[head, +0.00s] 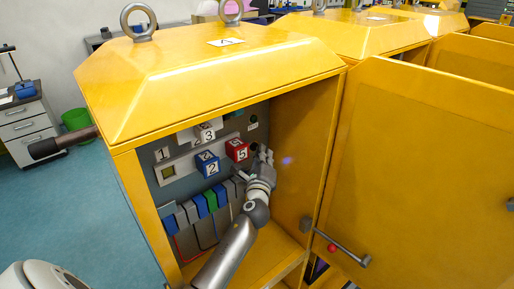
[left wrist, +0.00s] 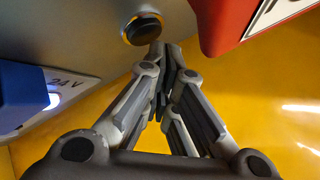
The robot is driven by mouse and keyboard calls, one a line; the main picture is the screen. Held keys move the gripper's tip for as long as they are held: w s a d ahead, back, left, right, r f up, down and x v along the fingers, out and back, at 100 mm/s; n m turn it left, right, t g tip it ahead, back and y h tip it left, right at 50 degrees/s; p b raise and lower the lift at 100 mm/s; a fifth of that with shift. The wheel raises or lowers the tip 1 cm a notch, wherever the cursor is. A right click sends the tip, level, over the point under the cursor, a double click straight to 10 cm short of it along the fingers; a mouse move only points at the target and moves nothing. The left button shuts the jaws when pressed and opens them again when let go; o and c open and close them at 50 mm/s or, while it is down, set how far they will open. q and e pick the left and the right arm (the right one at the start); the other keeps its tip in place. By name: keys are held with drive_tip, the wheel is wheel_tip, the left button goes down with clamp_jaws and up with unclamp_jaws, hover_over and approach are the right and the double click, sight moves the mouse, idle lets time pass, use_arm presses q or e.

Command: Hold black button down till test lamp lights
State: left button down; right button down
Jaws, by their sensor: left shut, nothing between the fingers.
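The black button (left wrist: 142,28), with an orange rim, is on the grey panel at the top of the left wrist view. In the head view my gripper and arm hide it. My left gripper (head: 266,156) is inside the open yellow cabinet, right of the red cube. Its fingertips (left wrist: 161,48) are together and empty, right at the button's lower edge; I cannot tell whether they press it. A small white light (left wrist: 53,100) glows below a "24 V" label; I cannot tell whether it is the test lamp. My right gripper is not in view.
Blue, green and grey switches (head: 200,205) sit below. The yellow door (head: 420,170) stands open at the right.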

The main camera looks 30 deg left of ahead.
use_arm(q)
drive_tip(key=shift+s+a+r, duration=0.1)
drive_tip(key=shift+a, duration=0.35)
drive_tip(key=shift+s+f, duration=0.1)
drive_tip(key=shift+f, duration=0.2)
drive_tip(key=shift+s, duration=0.1)
drive_tip(key=shift+f, duration=0.1)
drive_tip(key=d, duration=0.1)
drive_tip(key=s+d, duration=0.1)
drive_tip(key=d, duration=0.2)
drive_tip(key=shift+s+d+b, duration=0.3)
drive_tip(key=shift+d, duration=0.1)
drive_tip(key=shift+f, duration=0.1)
